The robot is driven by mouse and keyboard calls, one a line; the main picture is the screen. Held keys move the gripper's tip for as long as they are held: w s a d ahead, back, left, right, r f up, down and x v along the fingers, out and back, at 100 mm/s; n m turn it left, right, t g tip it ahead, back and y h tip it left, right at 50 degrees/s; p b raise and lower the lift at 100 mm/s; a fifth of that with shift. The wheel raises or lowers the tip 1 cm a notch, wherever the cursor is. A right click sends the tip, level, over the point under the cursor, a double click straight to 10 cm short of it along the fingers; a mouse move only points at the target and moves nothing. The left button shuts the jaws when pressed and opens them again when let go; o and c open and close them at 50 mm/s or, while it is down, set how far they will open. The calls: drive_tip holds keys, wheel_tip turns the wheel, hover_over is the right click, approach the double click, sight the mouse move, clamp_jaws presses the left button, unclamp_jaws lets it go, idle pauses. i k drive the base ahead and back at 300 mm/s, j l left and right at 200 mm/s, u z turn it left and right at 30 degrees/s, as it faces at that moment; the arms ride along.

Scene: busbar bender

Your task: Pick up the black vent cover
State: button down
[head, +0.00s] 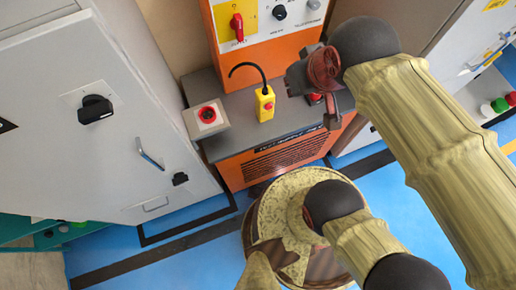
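The black vent cover (282,160) is a dark slatted panel on the orange front of the bender, below its grey top. Its slats show; its right end lies near my arm. My gripper (322,98) is at the upper right, above the bender's grey top, apart from the vent cover. It is dark and reddish, and part of it is behind my wrist. I cannot tell whether its fingers are open or shut. I see nothing held in it.
On the grey top (225,143) stand a yellow pendant control (265,104) with a black hooked cable and a grey box with a red knob (208,114). A grey cabinet (95,120) stands at the left.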

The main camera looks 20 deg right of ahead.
sight(254, 191)
drive_tip(key=k+l, duration=0.15)
drive_tip(key=k, duration=0.4)
drive_tip(key=k+l, duration=0.15)
drive_tip(key=k, duration=0.4)
drive_tip(key=k+l, duration=0.15)
drive_tip(key=k, duration=0.4)
drive_tip(key=k+l, duration=0.15)
drive_tip(key=k, duration=0.4)
